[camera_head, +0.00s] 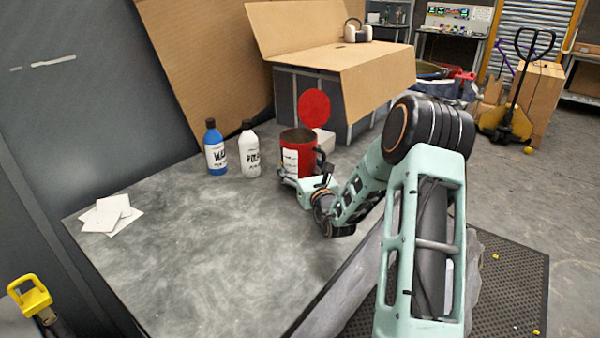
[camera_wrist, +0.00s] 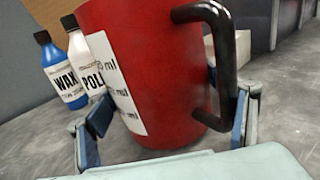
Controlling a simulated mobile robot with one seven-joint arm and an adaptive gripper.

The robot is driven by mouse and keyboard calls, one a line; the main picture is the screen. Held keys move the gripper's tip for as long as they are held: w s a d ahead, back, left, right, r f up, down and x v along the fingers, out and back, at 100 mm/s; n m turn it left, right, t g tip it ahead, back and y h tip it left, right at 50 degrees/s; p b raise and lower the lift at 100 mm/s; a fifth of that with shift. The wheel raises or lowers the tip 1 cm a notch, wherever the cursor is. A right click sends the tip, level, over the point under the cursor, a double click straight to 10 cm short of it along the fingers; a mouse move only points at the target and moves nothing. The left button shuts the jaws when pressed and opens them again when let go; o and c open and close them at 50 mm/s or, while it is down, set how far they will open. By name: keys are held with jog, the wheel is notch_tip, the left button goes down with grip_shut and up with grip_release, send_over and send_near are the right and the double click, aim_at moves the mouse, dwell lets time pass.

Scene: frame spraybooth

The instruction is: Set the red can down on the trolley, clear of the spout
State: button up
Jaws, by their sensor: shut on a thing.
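The red can (camera_head: 292,160) has a black handle, a white label and a raised round red lid (camera_head: 314,105). In the wrist view the can (camera_wrist: 160,75) fills the middle, handle on the right. My gripper (camera_head: 303,180) is shut on the can low down, with a blue-padded finger on each side in the wrist view (camera_wrist: 168,122). The can is about upright, at or just above the grey top (camera_head: 210,250); I cannot tell if it touches. I take the grey top to be the trolley's. I cannot make out a spout.
A blue WAX bottle (camera_head: 215,150) and a white POLISH bottle (camera_head: 249,152) stand left of the can. A small white box (camera_head: 325,141) is close behind it. White sheets (camera_head: 110,214) lie at the left edge. A cardboard-topped crate (camera_head: 360,75) is behind. The front of the top is clear.

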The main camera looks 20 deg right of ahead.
jog(key=shift+f, duration=0.95)
jog(key=shift+f, duration=0.2)
jog(key=o, duration=1.9)
jog(key=shift+f, duration=0.1)
